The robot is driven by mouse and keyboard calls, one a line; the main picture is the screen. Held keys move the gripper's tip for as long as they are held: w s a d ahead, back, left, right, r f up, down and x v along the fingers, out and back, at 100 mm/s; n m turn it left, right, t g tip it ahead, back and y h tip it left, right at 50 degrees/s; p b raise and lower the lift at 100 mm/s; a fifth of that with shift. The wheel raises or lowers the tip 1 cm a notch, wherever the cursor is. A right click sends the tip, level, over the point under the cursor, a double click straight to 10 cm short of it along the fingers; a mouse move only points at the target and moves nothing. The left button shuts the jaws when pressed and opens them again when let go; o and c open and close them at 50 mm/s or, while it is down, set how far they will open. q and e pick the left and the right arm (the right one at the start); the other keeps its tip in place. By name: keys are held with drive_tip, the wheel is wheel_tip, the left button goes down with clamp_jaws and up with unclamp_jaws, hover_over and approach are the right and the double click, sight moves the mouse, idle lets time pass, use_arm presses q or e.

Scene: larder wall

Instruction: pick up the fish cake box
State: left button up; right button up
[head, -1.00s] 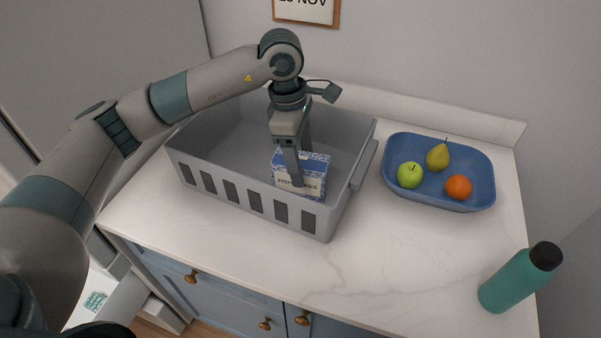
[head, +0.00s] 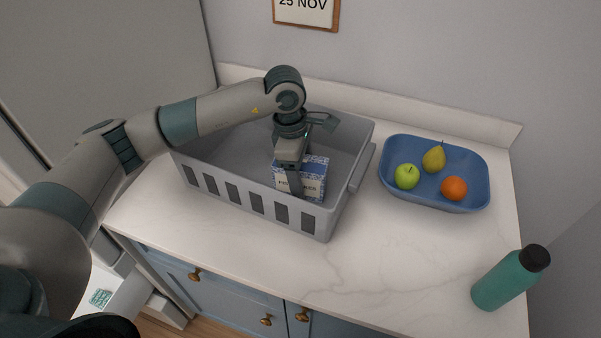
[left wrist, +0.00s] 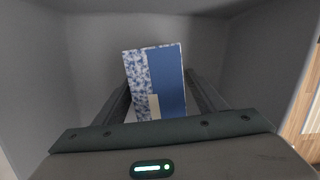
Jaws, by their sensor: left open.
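The fish cake box (head: 312,179), blue and white with a patterned top band and a pale label, stands inside the grey crate (head: 240,203) near its right end. My left gripper (head: 296,187) reaches down into the crate at the box, one finger in front of its label. In the left wrist view the box (left wrist: 155,80) lies between the two fingers (left wrist: 160,98), which are spread on either side of it. The gripper is open. Whether a finger touches the box I cannot tell. The far finger is hidden in the head view. My right gripper is not in view.
A blue bowl (head: 470,203) with a green apple, a pear and an orange stands right of the crate. A green bottle (head: 503,282) with a black cap is at the front right. The marble worktop (head: 385,255) between them is clear.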

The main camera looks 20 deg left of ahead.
sight(303, 165)
use_arm(q)
drive_tip(key=c, duration=1.4)
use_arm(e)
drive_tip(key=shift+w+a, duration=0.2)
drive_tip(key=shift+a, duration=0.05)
